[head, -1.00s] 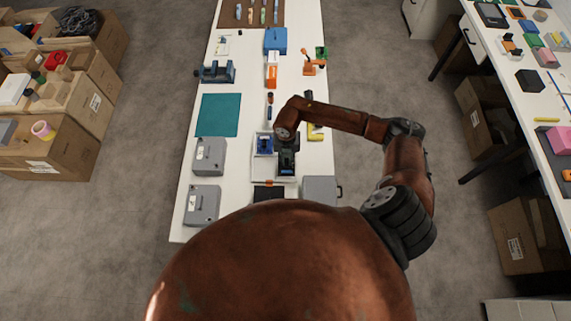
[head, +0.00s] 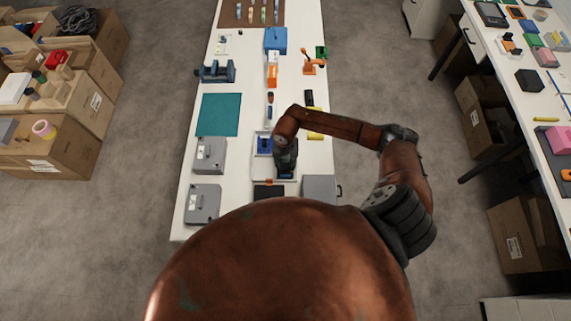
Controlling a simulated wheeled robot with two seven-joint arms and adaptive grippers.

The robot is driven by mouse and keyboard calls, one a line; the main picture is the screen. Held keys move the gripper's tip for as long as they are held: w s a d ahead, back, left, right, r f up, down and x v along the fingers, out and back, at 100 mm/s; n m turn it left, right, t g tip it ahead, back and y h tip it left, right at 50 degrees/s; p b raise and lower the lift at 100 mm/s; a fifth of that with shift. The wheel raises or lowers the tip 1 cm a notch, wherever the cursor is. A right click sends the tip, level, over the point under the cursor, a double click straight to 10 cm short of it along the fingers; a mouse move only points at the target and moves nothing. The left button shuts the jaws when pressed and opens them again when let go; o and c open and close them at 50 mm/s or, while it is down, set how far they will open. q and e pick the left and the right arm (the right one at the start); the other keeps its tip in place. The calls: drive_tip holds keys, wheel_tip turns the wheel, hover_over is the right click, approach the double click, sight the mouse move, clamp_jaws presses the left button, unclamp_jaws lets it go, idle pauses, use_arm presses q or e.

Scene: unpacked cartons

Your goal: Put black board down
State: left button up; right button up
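My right gripper (head: 286,164) points down over the right part of a white tray (head: 261,174) on the long white table. It is small and dark, and my wrist covers much of it from above. Its fingers, and anything between them, cannot be made out. A flat black piece (head: 269,191) lies at the near side of the tray, partly cut off by my own body. I cannot tell whether it is the black board. A blue part (head: 264,144) sits in the tray's left side. My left gripper is not in view.
Grey boxes (head: 209,155) stand left of the tray, and another grey box (head: 320,188) stands at its near right. A teal mat (head: 217,115) lies further up on the left. A blue vise-like tool (head: 216,72) and an orange device (head: 310,64) stand further back.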

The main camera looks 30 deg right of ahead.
sight(285, 166)
drive_tip(key=shift+r, duration=0.15)
wheel_tip(285, 166, up, 12)
drive_tip(key=b, duration=0.1)
idle(0.5)
